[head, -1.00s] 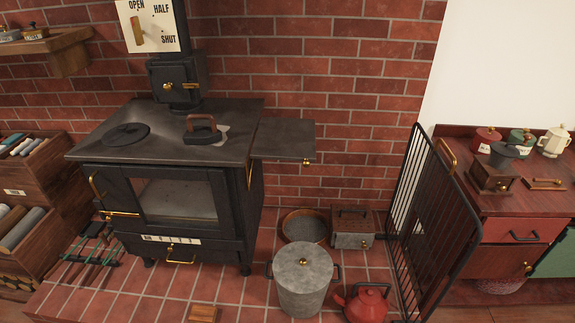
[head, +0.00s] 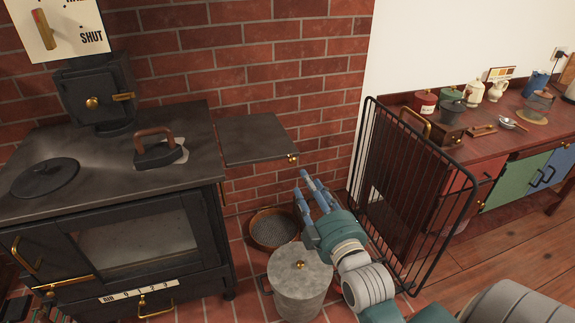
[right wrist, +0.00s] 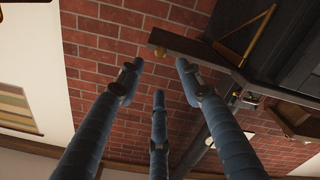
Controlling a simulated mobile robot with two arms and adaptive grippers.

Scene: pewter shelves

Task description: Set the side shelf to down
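The side shelf (head: 258,138) is a dark metal flap on the right side of the black stove (head: 120,160). It stands raised, about level with the stove top. A small brass knob (head: 292,158) sits at its front right corner. My right gripper (head: 308,188) is open and empty, below and slightly right of that knob, apart from it. In the right wrist view my fingers (right wrist: 158,78) are spread, with the brass knob (right wrist: 158,50) beyond their tips and the shelf (right wrist: 192,48) beside it. My left gripper is not in view.
A lidded grey bin (head: 300,285) and a round sieve-like pan (head: 273,230) stand on the hearth below. A black wire guard (head: 420,190) stands right of my arm. An iron (head: 158,148) rests on the stove top. A brick wall is behind.

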